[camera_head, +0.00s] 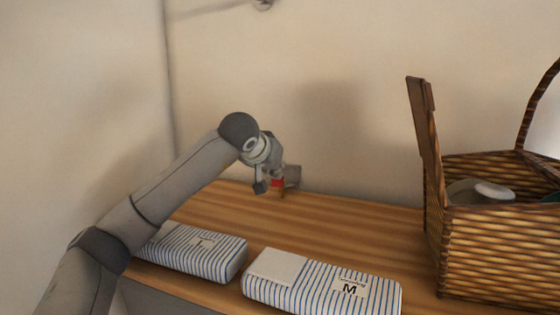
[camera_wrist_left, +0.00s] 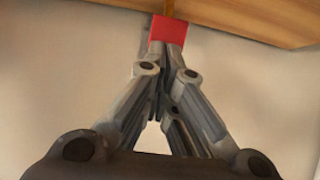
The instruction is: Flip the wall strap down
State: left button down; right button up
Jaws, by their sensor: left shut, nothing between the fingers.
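My left gripper (camera_head: 278,183) reaches over the back of a wooden top, close to the wall. It is shut, and its fingers come together in the left wrist view (camera_wrist_left: 168,45). A small red piece (camera_wrist_left: 168,29) shows at the fingertips; in the head view the red piece (camera_head: 277,183) is tiny and partly hidden. I cannot tell whether it is part of the strap or of the fingers. No wall strap can be made out clearly. My right gripper is not in view.
Two striped packs, one marked M (camera_head: 325,283) and one at the left (camera_head: 192,252), lie along the front of the wooden top (camera_head: 345,218). A wicker basket (camera_head: 495,250) with a raised lid stands at the right. A small metal fitting (camera_head: 262,4) is high on the wall.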

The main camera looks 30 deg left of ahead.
aim_at(277, 185)
pick_arm(q)
jog(key=shift+s+d+f+b, duration=0.1)
jog(key=shift+s+f+b, duration=0.15)
jog(key=shift+f, duration=0.35)
jog(key=shift+s+d+f+b, duration=0.1)
jog(key=shift+s+f, duration=0.25)
jog(key=shift+f, duration=0.2)
jog(key=shift+s+f, duration=0.4)
jog(key=shift+f, duration=0.05)
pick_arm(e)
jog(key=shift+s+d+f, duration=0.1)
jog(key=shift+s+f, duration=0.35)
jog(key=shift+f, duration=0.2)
